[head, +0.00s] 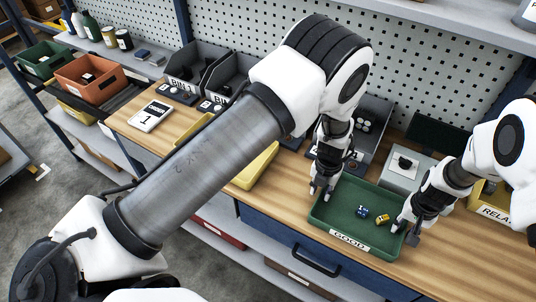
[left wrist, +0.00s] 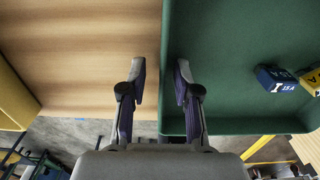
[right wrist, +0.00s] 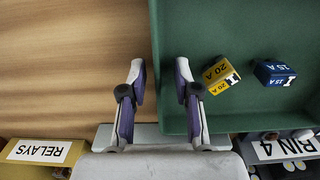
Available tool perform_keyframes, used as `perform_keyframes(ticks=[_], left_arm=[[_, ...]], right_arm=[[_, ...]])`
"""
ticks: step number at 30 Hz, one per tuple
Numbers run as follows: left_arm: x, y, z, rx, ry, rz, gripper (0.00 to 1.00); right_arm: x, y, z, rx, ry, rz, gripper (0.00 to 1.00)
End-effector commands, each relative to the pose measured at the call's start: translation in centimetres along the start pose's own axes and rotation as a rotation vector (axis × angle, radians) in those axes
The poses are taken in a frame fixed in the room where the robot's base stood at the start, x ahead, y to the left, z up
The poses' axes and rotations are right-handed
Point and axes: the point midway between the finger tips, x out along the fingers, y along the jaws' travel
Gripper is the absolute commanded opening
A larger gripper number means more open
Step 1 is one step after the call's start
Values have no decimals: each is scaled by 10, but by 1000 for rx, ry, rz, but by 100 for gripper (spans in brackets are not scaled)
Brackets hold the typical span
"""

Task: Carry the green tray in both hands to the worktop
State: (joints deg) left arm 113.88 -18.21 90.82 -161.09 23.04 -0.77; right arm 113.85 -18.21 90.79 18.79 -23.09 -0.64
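The green tray (head: 330,222), labelled GOOD on its front wall, sits on the wooden worktop (head: 470,270) near the front edge. A blue block (head: 362,211) and a yellow block (head: 382,218) lie inside it. My left gripper (head: 321,192) is at the tray's left wall; in the left wrist view its fingers (left wrist: 160,82) are apart, one on either side of the wall. My right gripper (head: 405,228) is at the right wall; in the right wrist view its fingers (right wrist: 159,82) are also apart, astride the wall. Gaps show between fingers and walls.
Grey bins and a grey box (head: 402,172) stand behind the tray. A yellow bin (head: 256,166) is left, a RELAYS bin (head: 490,205) right. An ORDER 1 card (head: 151,116) lies further left. An orange bin (head: 88,78) is on the shelf beyond.

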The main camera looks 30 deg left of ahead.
Motion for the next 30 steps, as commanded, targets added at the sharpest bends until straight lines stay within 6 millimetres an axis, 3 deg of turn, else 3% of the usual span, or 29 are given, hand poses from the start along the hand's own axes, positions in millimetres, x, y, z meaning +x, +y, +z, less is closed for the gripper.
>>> perform_keyframes(ticks=[4,7,18,25,30], left_arm=[[-5,0,0,0,-1,0,31],[-20,0,1,1,-2,1,31],[-107,1,0,0,-3,-1,31],[-121,1,0,0,0,-1,31],[-120,1,0,0,0,-1,31]], right_arm=[[0,0,0,0,0,0,31],[0,0,0,0,0,0,31],[0,0,0,0,0,0,31],[-9,0,0,0,0,1,31],[-46,0,-1,-1,5,1,31]])
